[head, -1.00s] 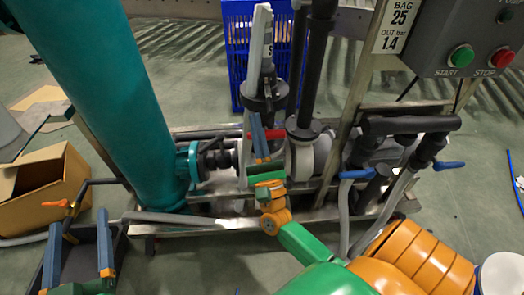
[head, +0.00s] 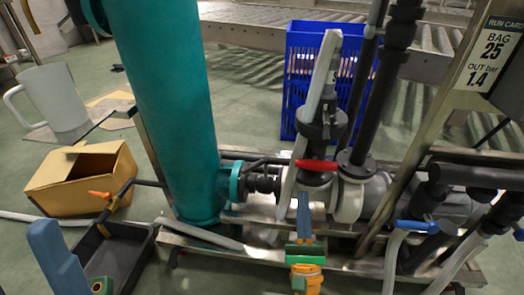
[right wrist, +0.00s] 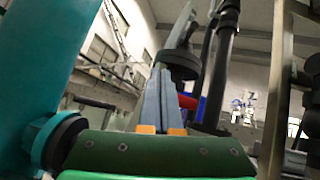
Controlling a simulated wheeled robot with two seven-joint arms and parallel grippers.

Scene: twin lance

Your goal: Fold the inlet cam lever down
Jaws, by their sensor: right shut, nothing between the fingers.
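My right gripper (head: 304,210) is shut and empty, its blue fingers pointing up in front of the pipe assembly. In the right wrist view the fingers (right wrist: 160,100) are together, with a red handle (right wrist: 187,102) behind them to the right. In the head view that red handle (head: 316,164) lies roughly level, above and beyond the fingertips. A dark coupling (head: 262,184) joins the teal vessel (head: 165,110) to the pipework. A thin dark lever-like part (head: 250,163) sits above it; I cannot tell surely whether it is the inlet cam lever. My left gripper (head: 62,262) is partly cut off at lower left.
A blue crate (head: 300,70) stands behind the pipes. A cardboard box (head: 85,180), a black tray (head: 110,255) and a pale jug (head: 55,100) are at left. The steel frame (head: 215,245) runs along the front.

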